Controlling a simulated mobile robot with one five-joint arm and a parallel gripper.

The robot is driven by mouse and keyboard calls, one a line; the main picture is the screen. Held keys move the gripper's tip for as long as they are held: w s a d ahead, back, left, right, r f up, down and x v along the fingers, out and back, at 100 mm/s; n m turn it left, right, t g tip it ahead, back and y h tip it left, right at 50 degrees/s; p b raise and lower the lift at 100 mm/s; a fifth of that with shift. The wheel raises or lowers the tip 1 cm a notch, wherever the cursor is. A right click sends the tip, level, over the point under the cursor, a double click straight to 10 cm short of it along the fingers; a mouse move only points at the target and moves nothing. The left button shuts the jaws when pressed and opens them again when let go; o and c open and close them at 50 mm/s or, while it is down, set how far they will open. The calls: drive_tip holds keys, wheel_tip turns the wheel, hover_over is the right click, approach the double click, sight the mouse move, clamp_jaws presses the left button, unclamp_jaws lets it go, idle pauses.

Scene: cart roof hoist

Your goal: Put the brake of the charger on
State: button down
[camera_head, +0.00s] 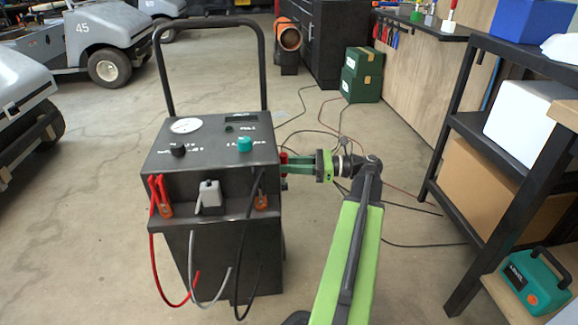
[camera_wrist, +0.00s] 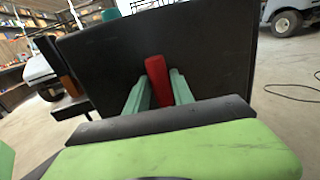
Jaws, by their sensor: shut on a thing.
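The charger (camera_head: 215,165) is a dark box on a cart with a tall black handle, a dial, two knobs and cables on its front. Its side panel (camera_wrist: 220,62) fills much of the wrist view. A red brake lever (camera_wrist: 158,80) stands against that panel, tilted slightly. My gripper (camera_head: 287,166) is at the charger's right side, and in the wrist view its green fingers (camera_wrist: 157,95) are on both sides of the red lever, shut on it. The lever's lower end is hidden behind my wrist.
A dark shelf rack (camera_head: 470,150) with boxes and a teal case (camera_head: 535,282) stands at the right. Green boxes (camera_head: 362,75) stand at the back, and cables (camera_head: 400,205) lie on the floor. Grey carts (camera_head: 100,40) stand at the left. The floor left of the charger is clear.

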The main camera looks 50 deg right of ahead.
drive_tip(key=shift+s+d, duration=0.1)
drive_tip(key=shift+d, duration=0.25)
idle(0.7)
